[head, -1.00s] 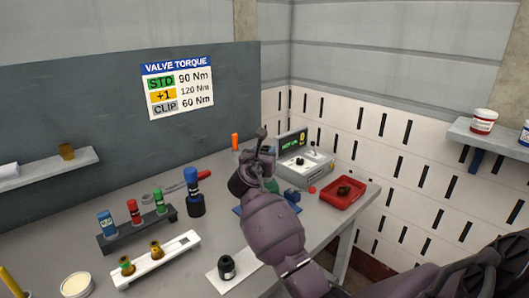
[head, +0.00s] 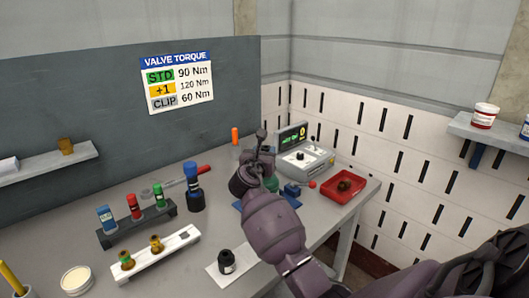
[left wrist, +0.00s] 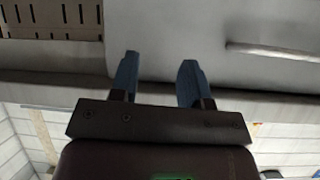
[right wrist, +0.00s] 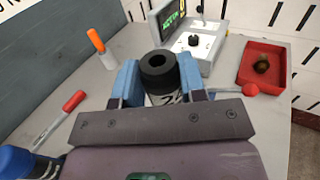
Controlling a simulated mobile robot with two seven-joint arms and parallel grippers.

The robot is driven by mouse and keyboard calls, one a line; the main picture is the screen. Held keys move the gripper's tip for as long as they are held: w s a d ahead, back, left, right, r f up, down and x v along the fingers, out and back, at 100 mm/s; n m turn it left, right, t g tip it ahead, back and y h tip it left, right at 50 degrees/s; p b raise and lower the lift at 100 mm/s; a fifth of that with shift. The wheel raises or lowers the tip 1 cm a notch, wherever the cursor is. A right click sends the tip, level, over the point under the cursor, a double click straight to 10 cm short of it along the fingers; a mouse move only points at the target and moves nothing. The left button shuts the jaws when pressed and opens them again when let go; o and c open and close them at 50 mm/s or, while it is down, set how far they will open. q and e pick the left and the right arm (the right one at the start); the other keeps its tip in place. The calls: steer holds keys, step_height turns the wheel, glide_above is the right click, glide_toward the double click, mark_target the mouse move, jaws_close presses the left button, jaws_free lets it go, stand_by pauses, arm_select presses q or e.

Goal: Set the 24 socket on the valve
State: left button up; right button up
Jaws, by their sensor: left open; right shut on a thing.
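My right gripper (right wrist: 160,80) is shut on a black, thick-walled round socket (right wrist: 159,66). A white label with dark figures, partly hidden and reading like "24", shows below its rim. In the head view my right gripper (head: 267,192) is over the right part of the bench; my own arm hides the socket there. My left gripper (left wrist: 157,82) is open and empty in the left wrist view, with a plain grey surface behind it. I cannot single out the valve for certain. Brass fittings (head: 156,243) stand in a white rack (head: 176,252).
A grey device with a green-lit screen (head: 305,157) and a red tray (head: 344,187) stand at the back right. A dark rack (head: 141,229) holds coloured pieces. A blue-topped tool (head: 192,180) stands beside it. A black piece (head: 226,262) sits on a white plate at the front.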

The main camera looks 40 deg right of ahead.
steer(key=shift+f, duration=0.15)
steer(key=o, duration=1)
steer(key=shift+o, duration=0.4)
steer(key=shift+r+p, duration=1.4)
steer(key=shift+p, duration=0.35)
steer(key=shift+r+p, duration=0.65)
steer(key=shift+p, duration=0.3)
steer(key=shift+r, duration=0.95)
